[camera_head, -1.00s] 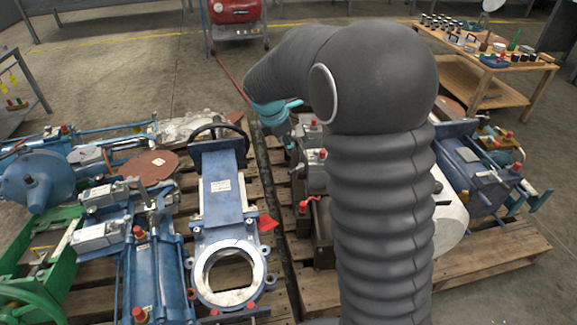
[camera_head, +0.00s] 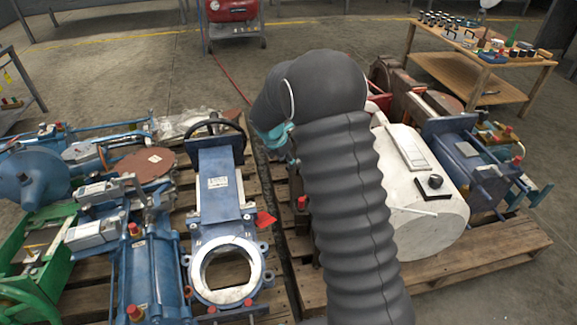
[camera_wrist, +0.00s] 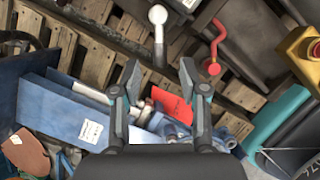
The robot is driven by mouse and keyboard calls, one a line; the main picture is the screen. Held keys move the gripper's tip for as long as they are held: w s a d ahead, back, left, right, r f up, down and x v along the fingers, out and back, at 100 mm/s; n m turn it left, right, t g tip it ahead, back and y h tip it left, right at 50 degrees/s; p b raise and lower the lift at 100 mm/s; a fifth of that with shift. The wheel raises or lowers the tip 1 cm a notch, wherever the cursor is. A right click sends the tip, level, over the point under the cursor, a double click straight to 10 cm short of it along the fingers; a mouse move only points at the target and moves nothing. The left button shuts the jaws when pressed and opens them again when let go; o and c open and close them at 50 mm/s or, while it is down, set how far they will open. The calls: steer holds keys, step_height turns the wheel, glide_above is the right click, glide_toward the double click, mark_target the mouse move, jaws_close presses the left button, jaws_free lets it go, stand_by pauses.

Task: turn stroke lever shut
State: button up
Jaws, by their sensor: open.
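In the wrist view my gripper (camera_wrist: 159,76) is open, with nothing between its two fingers. Neither lever is seen touched. I cannot tell which of them is the stroke lever. In the head view my arm hides the gripper's fingers and most of the lever area; a small red part (camera_head: 302,202) shows left of the arm.
A white cylinder (camera_head: 420,190) and a blue machine (camera_head: 470,165) stand on the right pallet. A red tank (camera_head: 232,10) and a wooden cart (camera_head: 480,75) stand behind. Open floor lies between.

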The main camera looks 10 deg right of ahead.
steer(key=shift+x, duration=1.6)
jaws_close()
